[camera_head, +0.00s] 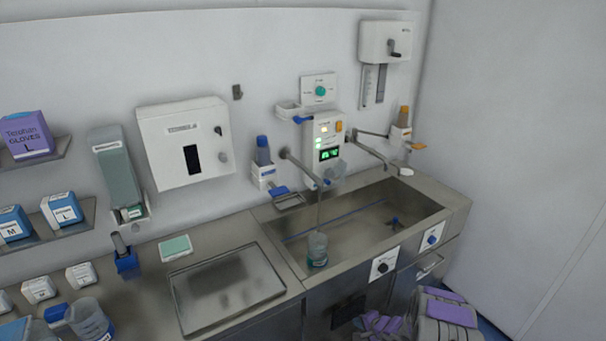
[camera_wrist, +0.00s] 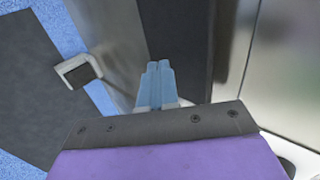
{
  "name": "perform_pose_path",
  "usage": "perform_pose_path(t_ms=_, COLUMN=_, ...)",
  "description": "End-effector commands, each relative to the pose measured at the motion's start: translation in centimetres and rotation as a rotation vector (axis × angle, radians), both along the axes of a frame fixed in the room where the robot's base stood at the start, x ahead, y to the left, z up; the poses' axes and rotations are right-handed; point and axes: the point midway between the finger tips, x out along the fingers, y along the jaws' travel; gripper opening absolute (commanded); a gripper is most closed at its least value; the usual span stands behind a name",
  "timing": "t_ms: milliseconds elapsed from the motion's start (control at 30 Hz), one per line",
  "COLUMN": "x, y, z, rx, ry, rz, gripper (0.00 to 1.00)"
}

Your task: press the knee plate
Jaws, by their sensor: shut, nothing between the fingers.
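Below the sink, a dark rectangular plate (camera_head: 348,312) sits on the steel cabinet front in the head view; it looks like the knee plate. My gripper (camera_wrist: 157,72) is shut and empty in the wrist view, its pale blue fingers together. A dark upright panel (camera_wrist: 178,40) stands just beyond and right of the fingertips; I cannot tell whether it is the same plate or whether they touch. In the head view, purple and grey parts of mine fill the bottom right, close to the plate's right; the fingertips are not clear there.
The steel sink (camera_head: 438,205) holds a beaker (camera_head: 317,249) under running water. White plates with a black knob (camera_head: 384,267) and a blue knob (camera_head: 431,238) are on the front, beside a handle (camera_head: 430,267). A white bracket with a black pad (camera_wrist: 80,73) is left of the fingers.

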Motion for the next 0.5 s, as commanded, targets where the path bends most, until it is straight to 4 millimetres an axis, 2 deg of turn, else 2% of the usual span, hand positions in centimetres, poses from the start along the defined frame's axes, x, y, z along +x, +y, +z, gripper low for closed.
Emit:
perform_pose_path(t_ms=100, x=-1.5, y=-1.3, z=2.1, rx=-0.003, ry=0.002, rz=-0.007, gripper=0.0)
perform_pose_path(t_ms=300, x=-3.5, y=-2.6, z=4.4, rx=-0.008, ry=0.002, rz=-0.007, gripper=0.0)
perform_pose_path(t_ms=500, x=-4.7, y=-3.4, z=5.3, rx=-0.005, ry=0.004, rz=-0.006, gripper=0.0)
